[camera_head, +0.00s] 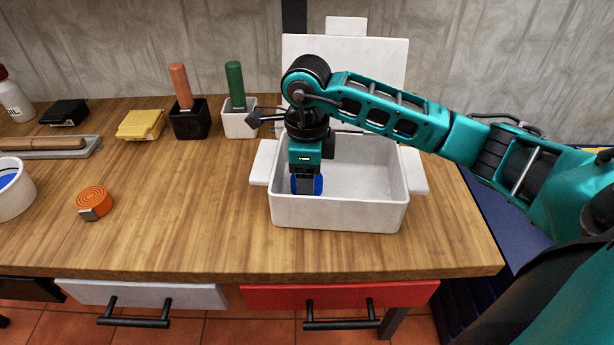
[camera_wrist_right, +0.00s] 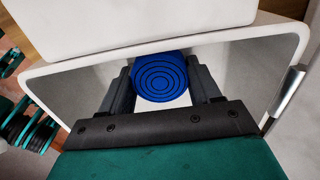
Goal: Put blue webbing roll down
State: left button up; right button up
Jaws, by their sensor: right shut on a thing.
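The blue webbing roll (camera_head: 318,185) is low inside the white open bin (camera_head: 340,216), toward its left side. In the right wrist view the roll (camera_wrist_right: 160,77) shows its ringed round face between the two fingers. My right gripper (camera_head: 306,184) reaches down into the bin and is shut on the roll. The fingers (camera_wrist_right: 161,88) sit one on each side of it. Whether the roll touches the bin floor cannot be told. My left gripper is not in view.
An orange roll (camera_head: 94,202) lies on the wooden table (camera_head: 190,220) at left. A white holder (camera_head: 239,122) with a green handle and a black holder (camera_head: 189,122) with an orange handle stand behind. The bin's right part is empty.

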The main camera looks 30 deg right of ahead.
jog(key=shift+f, duration=0.2)
jog(key=o, duration=1.1)
jog(key=shift+r, duration=0.2)
jog(key=shift+r, duration=0.4)
notch_tip(320, 180, up, 11)
jog(key=shift+r+p, duration=0.15)
jog(key=shift+p, duration=1.05)
